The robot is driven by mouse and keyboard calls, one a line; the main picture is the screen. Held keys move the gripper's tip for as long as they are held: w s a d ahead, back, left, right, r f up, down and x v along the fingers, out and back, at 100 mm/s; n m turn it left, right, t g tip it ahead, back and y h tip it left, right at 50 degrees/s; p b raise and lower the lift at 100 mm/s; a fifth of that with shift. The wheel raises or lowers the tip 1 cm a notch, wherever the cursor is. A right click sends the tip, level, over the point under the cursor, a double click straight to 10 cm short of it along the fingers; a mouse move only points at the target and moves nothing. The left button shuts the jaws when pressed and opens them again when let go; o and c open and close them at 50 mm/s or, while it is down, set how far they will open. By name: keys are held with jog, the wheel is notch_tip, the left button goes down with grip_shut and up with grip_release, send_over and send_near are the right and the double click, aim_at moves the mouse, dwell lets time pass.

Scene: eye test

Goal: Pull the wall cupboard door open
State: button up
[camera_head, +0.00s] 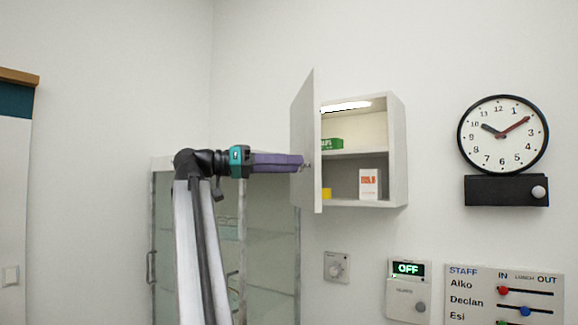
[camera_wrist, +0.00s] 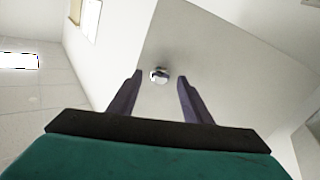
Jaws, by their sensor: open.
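The wall cupboard (camera_head: 398,150) hangs on the white wall, its door (camera_head: 304,120) standing open, swung out to the left. A green box (camera_head: 331,144) lies on its shelf; a white box (camera_head: 370,184) and a small yellow thing (camera_head: 327,194) stand at the bottom. My gripper (camera_head: 303,162) is at the door's outer face by the knob (camera_head: 308,165). In the wrist view the round metal knob (camera_wrist: 159,75) sits between the tips of my open gripper (camera_wrist: 159,83), with gaps on both sides.
A glass-fronted cabinet (camera_head: 270,240) stands below and behind my arm. A clock (camera_head: 503,134), a dial (camera_head: 337,267), an OFF display (camera_head: 408,269) and a staff board (camera_head: 505,285) are on the wall to the right.

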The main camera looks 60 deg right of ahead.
jog(key=p+v, duration=0.1)
jog(key=v, duration=1.2)
jog(key=shift+w+a, duration=0.1)
